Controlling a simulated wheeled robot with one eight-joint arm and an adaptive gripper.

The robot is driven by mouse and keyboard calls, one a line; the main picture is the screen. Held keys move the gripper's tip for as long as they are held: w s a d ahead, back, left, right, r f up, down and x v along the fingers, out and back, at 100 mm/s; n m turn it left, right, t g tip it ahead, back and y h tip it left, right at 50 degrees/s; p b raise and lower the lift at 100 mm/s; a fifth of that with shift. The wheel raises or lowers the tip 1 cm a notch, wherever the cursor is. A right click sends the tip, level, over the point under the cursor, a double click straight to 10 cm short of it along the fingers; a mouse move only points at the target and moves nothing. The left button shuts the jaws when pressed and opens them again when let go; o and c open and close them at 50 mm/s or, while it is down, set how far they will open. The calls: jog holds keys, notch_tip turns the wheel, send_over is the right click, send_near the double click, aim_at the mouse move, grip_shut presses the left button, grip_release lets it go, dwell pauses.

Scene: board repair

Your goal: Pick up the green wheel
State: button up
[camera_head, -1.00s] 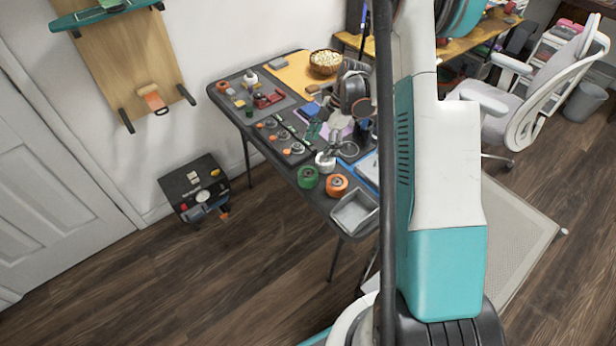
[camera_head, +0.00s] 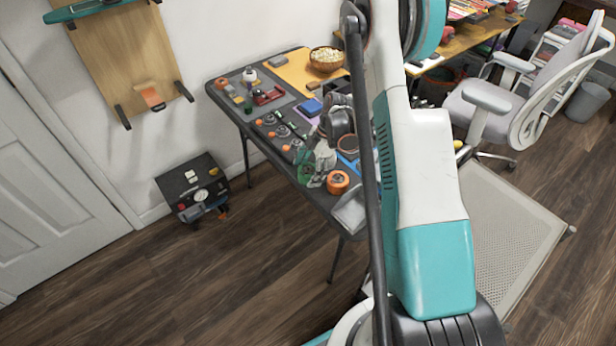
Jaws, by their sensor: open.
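The green wheel (camera_head: 303,168) stands near the front edge of the dark table (camera_head: 262,137). It is mostly hidden behind my gripper, with only a green strip showing at its left. My gripper (camera_head: 315,180) is open and points down at the wheel, with its fingers over or around it. I cannot tell whether the fingers touch it. The orange wheel (camera_head: 338,182) sits just right of the gripper.
A grey tray (camera_head: 349,213) lies at the table's near corner, partly behind my arm. Several small parts and a wooden bowl (camera_head: 326,58) are further back. A black toolbox (camera_head: 192,188) stands on the floor at the left. An office chair (camera_head: 500,105) is at the right.

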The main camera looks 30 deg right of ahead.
jog(key=c, duration=1.2)
jog(key=shift+r, duration=0.15)
